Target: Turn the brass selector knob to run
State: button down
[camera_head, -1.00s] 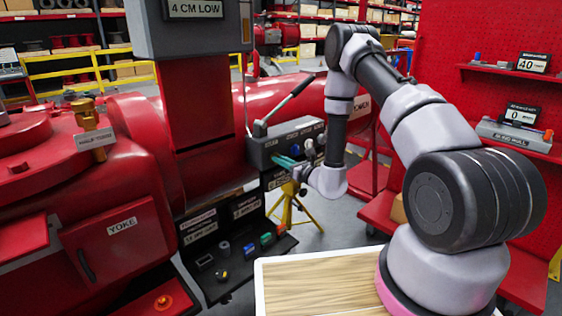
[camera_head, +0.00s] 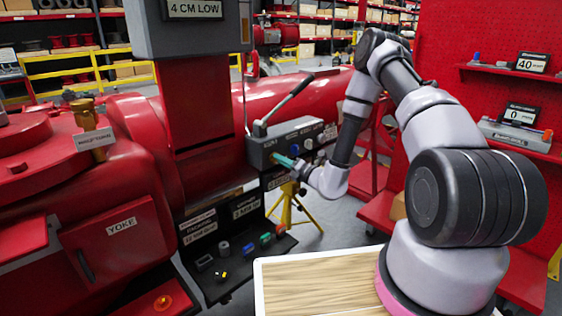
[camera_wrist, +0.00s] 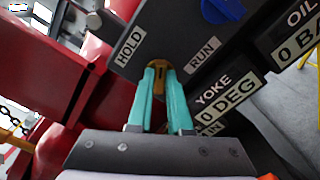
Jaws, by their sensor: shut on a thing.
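The brass selector knob (camera_wrist: 158,65) sits on the face of a dark grey control box, between a HOLD label (camera_wrist: 131,46) on its left and a RUN label (camera_wrist: 203,55) on its right. My gripper (camera_wrist: 158,72) has its two teal fingers around the knob, shut on it. The fingertips hide much of the knob, so its exact pointing is hard to read. In the head view my gripper (camera_head: 285,161) reaches the left part of the control box (camera_head: 262,152) face. The knob is hidden there by the fingers.
A blue knob (camera_wrist: 222,10) is close by on the same face. A lever (camera_head: 285,103) rises from the box top. Below are signs, including YOKE 0 DEG (camera_wrist: 226,100), and a dark shelf (camera_head: 225,270) with small coloured parts. A yellow stand (camera_head: 290,205) is behind.

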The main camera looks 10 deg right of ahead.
jog(key=m, duration=0.5)
jog(key=shift+d+f, duration=0.1)
jog(key=shift+f, duration=0.05)
dwell(0.3)
jog(key=c, duration=0.8)
grip_release()
jog(key=shift+c, duration=0.2)
jog(key=v, duration=1)
jog(key=shift+s+d, duration=0.2)
jog(key=shift+s, duration=0.15)
